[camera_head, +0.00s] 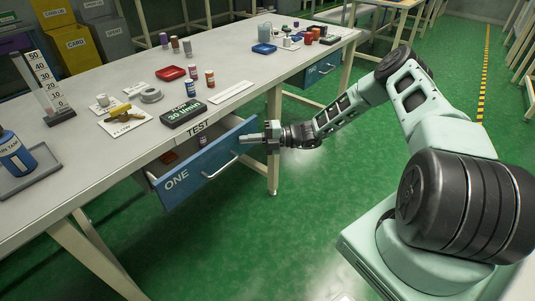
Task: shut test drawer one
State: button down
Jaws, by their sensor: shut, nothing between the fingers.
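Test drawer one (203,168) is a blue-fronted drawer under the long table, marked ONE, with a pale bar handle. It is pulled out, and part of its inside shows behind the front, with a small dark item (203,139) in it. A TEST label (197,127) is on the table edge above it. My gripper (246,140) is shut and empty at the upper right end of the drawer front. It points left, close to the front. I cannot tell whether it touches the drawer.
The table (225,62) carries a black 30 l/min box (184,113), a red tray (171,73), several small jars and a blue bottle (14,152) on a grey tray. Another blue drawer (322,70) is further along. A table leg (273,150) stands behind my gripper. Green floor is open in front.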

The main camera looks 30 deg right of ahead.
aim_at(245, 133)
jog(key=w+b, duration=0.1)
jog(key=w, duration=0.1)
jog(key=w+a, duration=0.1)
jog(key=w, duration=0.1)
jog(key=w+a+b, duration=0.1)
jog(key=w, duration=0.2)
jog(key=shift+w+a+f+b, duration=0.1)
jog(key=shift+a+f+b, duration=0.05)
jog(key=shift+b, duration=0.2)
jog(key=shift+w+a, duration=0.1)
jog(key=shift+w, duration=0.35)
jog(key=shift+w+r, duration=0.15)
jog(key=shift+r, duration=0.1)
jog(key=shift+a+r, duration=0.1)
jog(key=shift+s, duration=0.3)
jog(key=s+d, duration=0.1)
jog(key=s+p, duration=0.1)
jog(key=s+d, duration=0.1)
jog(key=s, duration=0.1)
jog(key=shift+s+d+p, duration=0.1)
jog(key=shift+d+p, duration=0.25)
jog(key=shift+p, duration=0.05)
jog(key=v, duration=0.8)
jog(key=shift+s+d+f, duration=0.25)
jog(key=shift+d, duration=0.05)
